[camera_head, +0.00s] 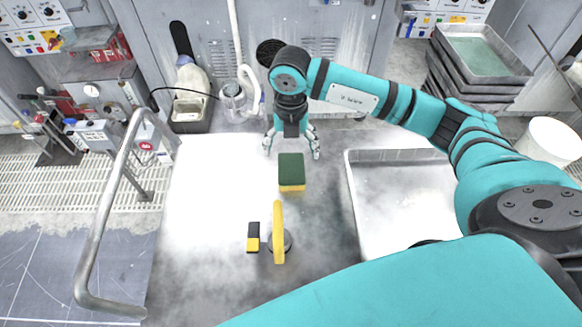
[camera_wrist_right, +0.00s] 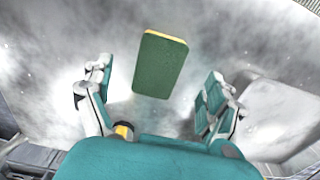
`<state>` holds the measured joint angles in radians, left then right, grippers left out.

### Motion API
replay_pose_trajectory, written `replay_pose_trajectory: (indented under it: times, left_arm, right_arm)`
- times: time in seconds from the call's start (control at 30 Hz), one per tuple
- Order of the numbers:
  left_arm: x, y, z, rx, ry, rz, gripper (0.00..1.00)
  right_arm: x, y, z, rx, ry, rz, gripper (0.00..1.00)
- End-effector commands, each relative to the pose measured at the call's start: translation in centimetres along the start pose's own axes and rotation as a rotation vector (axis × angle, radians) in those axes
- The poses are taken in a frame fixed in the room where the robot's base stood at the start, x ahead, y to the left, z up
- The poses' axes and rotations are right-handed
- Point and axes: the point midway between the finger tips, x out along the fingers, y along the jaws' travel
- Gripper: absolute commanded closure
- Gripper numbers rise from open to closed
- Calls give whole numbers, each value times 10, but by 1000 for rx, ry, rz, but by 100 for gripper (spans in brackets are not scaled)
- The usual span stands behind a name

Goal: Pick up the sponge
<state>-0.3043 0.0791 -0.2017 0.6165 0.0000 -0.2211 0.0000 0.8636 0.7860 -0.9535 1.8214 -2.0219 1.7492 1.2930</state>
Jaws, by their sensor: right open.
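The sponge (camera_head: 291,172) is a block with a dark green top and a yellow lower side. It lies on the grey work surface near the middle of the head view. In the right wrist view the sponge (camera_wrist_right: 160,64) shows its green face, ahead of the fingers and a little left of the middle. My right gripper (camera_head: 292,150) is open and stands just behind the sponge in the head view. In the wrist view its fingers (camera_wrist_right: 157,95) are spread wide, with nothing between their tips touching the sponge. My left gripper is not in view.
A yellow disc-shaped tool (camera_head: 278,232) and a small black-and-yellow block (camera_head: 253,238) stand in front of the sponge. A shallow metal tray (camera_head: 400,205) lies to the right. A bent metal rail (camera_head: 98,215) rises at the left. The surface left of the sponge is clear.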

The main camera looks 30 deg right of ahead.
Motion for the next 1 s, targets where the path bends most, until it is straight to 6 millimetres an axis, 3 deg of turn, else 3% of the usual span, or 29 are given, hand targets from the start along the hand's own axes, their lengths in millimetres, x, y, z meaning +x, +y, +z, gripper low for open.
replay_pose_trajectory:
  times: [0.27,0.53,0.83,1.0]
  left_arm:
    - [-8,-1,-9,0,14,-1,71]
    - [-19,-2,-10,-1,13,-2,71]
    - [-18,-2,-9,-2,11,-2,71]
    - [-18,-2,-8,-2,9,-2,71]
  right_arm:
    - [20,0,-2,-2,4,-2,11]
    - [58,-1,-4,-1,2,0,11]
    - [64,-1,-4,-3,0,0,11]
    - [64,-1,-4,-2,0,1,33]
